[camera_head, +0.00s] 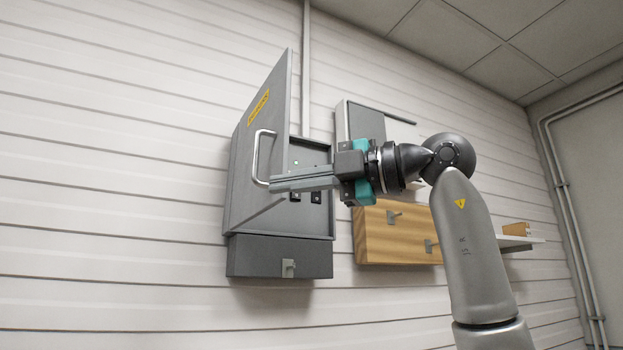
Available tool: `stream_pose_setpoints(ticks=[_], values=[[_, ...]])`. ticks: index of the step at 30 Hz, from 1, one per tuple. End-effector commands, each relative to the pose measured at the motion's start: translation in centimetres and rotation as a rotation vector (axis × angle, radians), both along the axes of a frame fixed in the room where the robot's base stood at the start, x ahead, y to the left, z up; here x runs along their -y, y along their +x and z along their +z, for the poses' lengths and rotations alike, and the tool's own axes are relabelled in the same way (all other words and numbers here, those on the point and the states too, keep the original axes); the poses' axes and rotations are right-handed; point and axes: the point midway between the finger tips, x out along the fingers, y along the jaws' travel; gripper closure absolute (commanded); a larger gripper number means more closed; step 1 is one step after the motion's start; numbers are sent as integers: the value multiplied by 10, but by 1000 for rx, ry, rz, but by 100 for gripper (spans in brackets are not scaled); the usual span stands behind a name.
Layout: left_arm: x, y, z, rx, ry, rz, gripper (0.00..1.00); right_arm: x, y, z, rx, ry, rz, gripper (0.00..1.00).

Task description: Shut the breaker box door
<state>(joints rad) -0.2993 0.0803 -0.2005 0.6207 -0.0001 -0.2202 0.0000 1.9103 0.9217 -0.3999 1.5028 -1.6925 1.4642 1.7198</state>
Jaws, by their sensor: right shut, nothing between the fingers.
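The grey breaker box (312,157) is mounted on the white slatted wall, left of the middle. Its door (277,105) stands open, swung out from the left side, with a yellow label and a pale bar handle (257,158). Some black switches (316,197) show inside the box. My right gripper (272,184) is shut and empty, pointing left. Its fingertips appear at the lower end of the door handle in the picture; I cannot tell whether they touch it. The gripper hides part of the box's inside. My left gripper is not in view.
A grey lower box (260,258) with a small latch hangs under the breaker box. To the right are a wooden panel with hooks (378,245), a light cabinet (401,129) behind my arm, and a small shelf (527,242). A vertical conduit (306,75) runs above the box.

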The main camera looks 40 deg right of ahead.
Motion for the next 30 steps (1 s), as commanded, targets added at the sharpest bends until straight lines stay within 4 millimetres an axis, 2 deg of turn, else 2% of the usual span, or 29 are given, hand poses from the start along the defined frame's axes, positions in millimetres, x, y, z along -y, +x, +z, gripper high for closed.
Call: stream_pose_setpoints(ticks=[1,6,9,15,30], values=[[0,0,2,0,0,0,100,-7,11,0,-4,-1,3,100],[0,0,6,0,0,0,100,-23,42,0,-3,-1,2,100],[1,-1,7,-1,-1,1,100,-1,35,1,-1,5,-3,100],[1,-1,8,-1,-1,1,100,16,31,0,0,1,0,100],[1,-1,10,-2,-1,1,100,20,30,0,0,0,5,100]])
